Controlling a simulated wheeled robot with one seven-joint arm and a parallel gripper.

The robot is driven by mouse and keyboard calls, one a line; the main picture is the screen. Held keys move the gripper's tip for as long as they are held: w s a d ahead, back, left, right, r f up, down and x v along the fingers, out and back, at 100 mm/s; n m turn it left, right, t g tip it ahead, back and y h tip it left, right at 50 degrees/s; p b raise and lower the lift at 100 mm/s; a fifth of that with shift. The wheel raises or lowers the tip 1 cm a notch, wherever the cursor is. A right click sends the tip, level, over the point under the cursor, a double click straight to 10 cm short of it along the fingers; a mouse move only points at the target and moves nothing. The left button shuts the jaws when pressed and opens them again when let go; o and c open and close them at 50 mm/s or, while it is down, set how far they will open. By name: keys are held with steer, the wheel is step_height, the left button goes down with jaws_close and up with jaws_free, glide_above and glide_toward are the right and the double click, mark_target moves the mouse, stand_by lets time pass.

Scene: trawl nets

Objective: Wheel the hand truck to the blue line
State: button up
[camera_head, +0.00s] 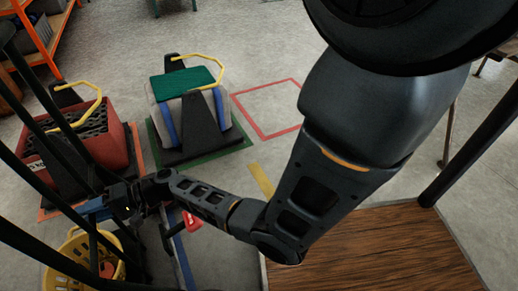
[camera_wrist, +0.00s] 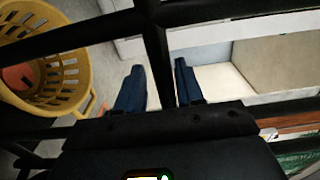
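Black tubular bars, apparently the hand truck (camera_head: 22,150), cross the left side of the head view. My gripper (camera_head: 98,208) is beside these bars at the lower left. In the wrist view its two blue fingers (camera_wrist: 158,85) stand a little apart with a dark bar (camera_wrist: 155,50) running between them. I cannot tell whether they press on it. A narrow blue strip (camera_head: 184,262), which may be the blue line, runs along the floor right of the gripper. My arm and the bars hide part of that area.
A yellow basket (camera_head: 58,273) stands at the lower left. A red crate (camera_head: 85,150) and a pale box with a green top (camera_head: 182,82) stand on marked floor pads. A red floor outline (camera_head: 268,110) is empty. A wooden surface (camera_head: 380,255) lies at the lower right.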

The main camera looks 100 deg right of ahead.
steer(key=shift+o, duration=1.1)
steer(key=shift+r, duration=0.15)
steer(key=shift+w, duration=0.1)
steer(key=shift+r, duration=0.1)
steer(key=shift+s+d, duration=0.1)
steer(key=shift+s, duration=0.3)
steer(key=p+v, duration=0.2)
steer(key=v, duration=0.9)
steer(key=shift+s, duration=0.1)
